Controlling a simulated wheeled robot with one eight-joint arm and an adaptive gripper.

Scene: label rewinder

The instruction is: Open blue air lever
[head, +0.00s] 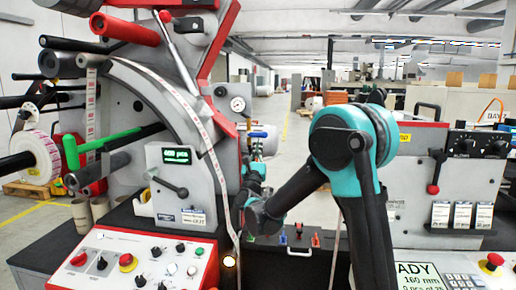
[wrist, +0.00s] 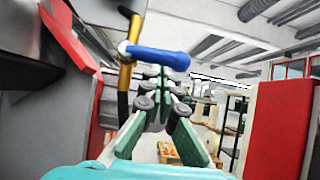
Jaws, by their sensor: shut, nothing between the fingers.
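The blue air lever (wrist: 158,57) shows in the wrist view, above the middle. Its handle lies nearly level and points right from a brass-coloured valve (wrist: 127,72) with a black hose below. My gripper (wrist: 163,80), with green-faced fingers, is shut and empty. Its fingertips appear just under the blue handle in the picture; I cannot tell whether they touch it.
A red machine edge (wrist: 78,55) stands close at the left of the wrist view, and a red panel (wrist: 280,125) at the right. In the head view, the rewinder's grey panel (head: 185,150), a pressure gauge (head: 238,104) and a control box (head: 140,262) stand left of my arm.

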